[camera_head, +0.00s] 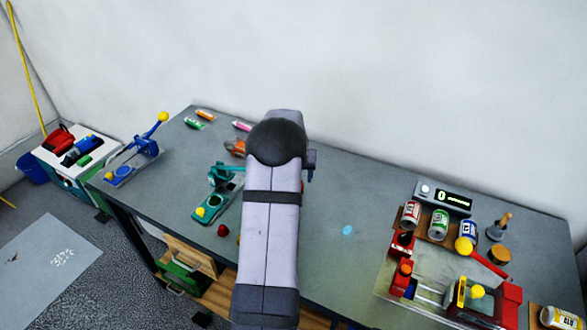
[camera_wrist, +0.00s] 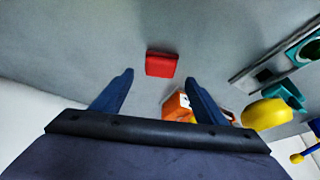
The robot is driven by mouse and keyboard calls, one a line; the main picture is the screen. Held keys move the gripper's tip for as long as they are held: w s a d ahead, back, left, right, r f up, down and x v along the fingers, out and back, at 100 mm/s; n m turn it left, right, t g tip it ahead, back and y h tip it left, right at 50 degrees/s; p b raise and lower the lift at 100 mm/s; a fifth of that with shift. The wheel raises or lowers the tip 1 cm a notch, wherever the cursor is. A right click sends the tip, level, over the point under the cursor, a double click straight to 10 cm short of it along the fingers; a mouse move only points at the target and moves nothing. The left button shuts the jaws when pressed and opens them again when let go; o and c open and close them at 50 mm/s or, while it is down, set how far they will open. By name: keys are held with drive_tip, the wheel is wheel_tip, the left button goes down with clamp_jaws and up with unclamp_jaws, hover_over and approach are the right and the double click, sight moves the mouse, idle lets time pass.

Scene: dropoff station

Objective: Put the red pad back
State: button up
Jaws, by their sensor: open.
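The red pad (camera_wrist: 162,64) is a small red block lying on the grey tabletop in the wrist view. My gripper (camera_wrist: 160,78) is open and empty, its two dark blue fingers spread apart. The pad appears between and just beyond the fingertips, with no visible contact; its exact distance below them is unclear. In the head view my arm covers the middle of the table, and I cannot make out the pad there.
An orange object (camera_wrist: 176,104) lies close by the right finger. A teal device (camera_head: 217,190) stands left of my arm, a blue lever device (camera_head: 138,160) farther left. Red apparatus, cans (camera_head: 438,224) and a display (camera_head: 447,198) crowd the right. Mid-right tabletop (camera_head: 345,195) is mostly clear.

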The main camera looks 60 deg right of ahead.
drive_tip(key=b+v, duration=0.1)
drive_tip(key=v, duration=0.6)
drive_tip(key=shift+a+r, duration=0.1)
drive_tip(key=s+a+f+y, duration=0.1)
drive_tip(key=a+f, duration=0.1)
drive_tip(key=a, duration=0.1)
drive_tip(key=s+a+f+y, duration=0.1)
drive_tip(key=a+f, duration=0.2)
drive_tip(key=s+a+f+g+y, duration=0.1)
drive_tip(key=s+a+f, duration=0.1)
drive_tip(key=a, duration=0.1)
drive_tip(key=shift+a+f, duration=0.2)
drive_tip(key=shift+f, duration=0.05)
drive_tip(key=shift+g+y, duration=0.4)
drive_tip(key=shift+y, duration=0.3)
drive_tip(key=a, duration=0.2)
drive_tip(key=s+a+f, duration=0.1)
drive_tip(key=a, duration=0.4)
drive_tip(key=shift+s+a+f, duration=0.35)
drive_tip(key=shift+a, duration=0.05)
drive_tip(key=w+a+r+n, duration=0.1)
drive_tip(key=a+n, duration=0.3)
drive_tip(key=a, duration=0.7)
drive_tip(key=w+a+r+n, duration=0.2)
drive_tip(key=a+n, duration=0.3)
drive_tip(key=a, duration=0.6)
drive_tip(key=w+a+r+n, duration=0.2)
drive_tip(key=w+a+n, duration=0.1)
drive_tip(key=a, duration=0.9)
drive_tip(key=shift+n, duration=0.7)
